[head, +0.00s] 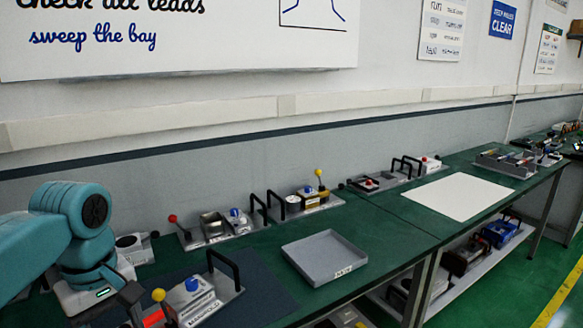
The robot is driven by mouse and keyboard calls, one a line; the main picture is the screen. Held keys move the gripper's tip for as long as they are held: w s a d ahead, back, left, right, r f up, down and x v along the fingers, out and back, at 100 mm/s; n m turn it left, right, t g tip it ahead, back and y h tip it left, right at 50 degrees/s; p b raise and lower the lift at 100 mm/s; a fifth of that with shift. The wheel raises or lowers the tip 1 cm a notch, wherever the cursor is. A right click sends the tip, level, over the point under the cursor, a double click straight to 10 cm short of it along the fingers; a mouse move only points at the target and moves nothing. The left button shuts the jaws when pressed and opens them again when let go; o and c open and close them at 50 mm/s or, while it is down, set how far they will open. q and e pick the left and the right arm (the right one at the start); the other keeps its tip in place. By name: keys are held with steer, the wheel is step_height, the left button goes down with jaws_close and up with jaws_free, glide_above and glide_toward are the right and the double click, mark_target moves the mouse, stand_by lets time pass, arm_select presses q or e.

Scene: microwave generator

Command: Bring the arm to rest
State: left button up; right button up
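My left arm, teal with a white wrist, comes in from the left edge and bends down at the lower left. My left gripper (130,298) is dark and partly cut off by the bottom edge, close to a grey device (212,306) with a blue knob, a yellow ball lever and a black handle. I cannot tell whether its fingers touch the device or are open. My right gripper is out of view.
A grey empty tray (324,257) lies on the green bench (385,238). Several lever-and-handle units (215,228) line the wall. A white sheet (458,195) lies farther right. A lower shelf (462,268) holds boxes. Green floor is open at the right.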

arm_select(q)
steer(key=w+d+f+m+h, duration=0.1)
steer(key=d+f+m, duration=0.3)
steer(key=f, duration=1)
steer(key=w+d+f+m+h, duration=0.2)
steer(key=d+f, duration=0.3)
steer(key=f, duration=0.9)
steer(key=s+d+f+m, duration=0.1)
steer(key=s+d+f, duration=0.2)
steer(key=s+f, duration=0.5)
steer(key=s+d+f+m+h, duration=0.1)
steer(key=s+d+f, duration=0.2)
steer(key=s+f, duration=0.6)
steer(key=shift+s, duration=0.4)
steer(key=shift+f, duration=0.1)
